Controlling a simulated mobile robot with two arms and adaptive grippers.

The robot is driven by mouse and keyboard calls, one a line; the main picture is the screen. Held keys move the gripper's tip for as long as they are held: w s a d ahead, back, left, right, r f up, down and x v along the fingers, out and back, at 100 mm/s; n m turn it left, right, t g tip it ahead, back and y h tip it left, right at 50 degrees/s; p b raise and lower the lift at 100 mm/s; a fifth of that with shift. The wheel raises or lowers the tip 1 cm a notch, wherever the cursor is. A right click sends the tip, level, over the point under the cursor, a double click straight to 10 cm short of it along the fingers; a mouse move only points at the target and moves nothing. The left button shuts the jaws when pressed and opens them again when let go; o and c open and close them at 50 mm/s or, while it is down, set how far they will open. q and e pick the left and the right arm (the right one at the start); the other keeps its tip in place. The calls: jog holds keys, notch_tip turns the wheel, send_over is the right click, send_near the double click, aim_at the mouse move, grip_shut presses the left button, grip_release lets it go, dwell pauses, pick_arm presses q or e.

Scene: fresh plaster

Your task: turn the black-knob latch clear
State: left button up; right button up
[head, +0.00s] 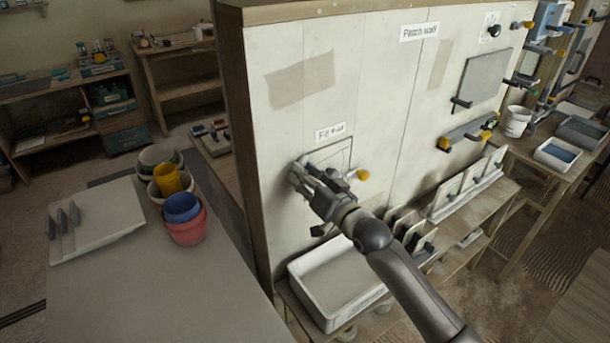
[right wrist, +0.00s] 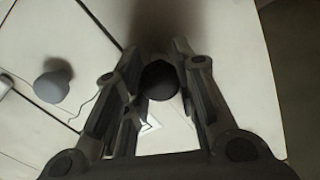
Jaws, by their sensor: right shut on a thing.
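My right gripper (head: 304,174) reaches the upright white wall panel, at the small square outline under a paper label (head: 330,132). In the right wrist view the round black knob (right wrist: 160,80) sits between the two fingers of the gripper (right wrist: 158,88), which is shut on it. In the head view the gripper hides this knob, and I cannot tell how the latch is turned. A yellow-ended knob (head: 362,174) sticks out just right of the gripper. A grey rounded knob (right wrist: 53,80) stands left of the fingers in the right wrist view. My left gripper is not in view.
A white tray (head: 318,310) stands on the shelf below the panel. A grey board (head: 484,80) and other knobs are mounted further right. Stacked buckets (head: 188,232) and a pale board (head: 105,235) rest on the table at left.

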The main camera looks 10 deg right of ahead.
jog(key=n, duration=0.4)
jog(key=shift+p, duration=0.3)
jog(key=shift+n, duration=1.7)
jog(key=o, duration=1.1)
jog(key=shift+c, duration=0.2)
jog(key=v, duration=1.2)
jog(key=shift+f, duration=0.1)
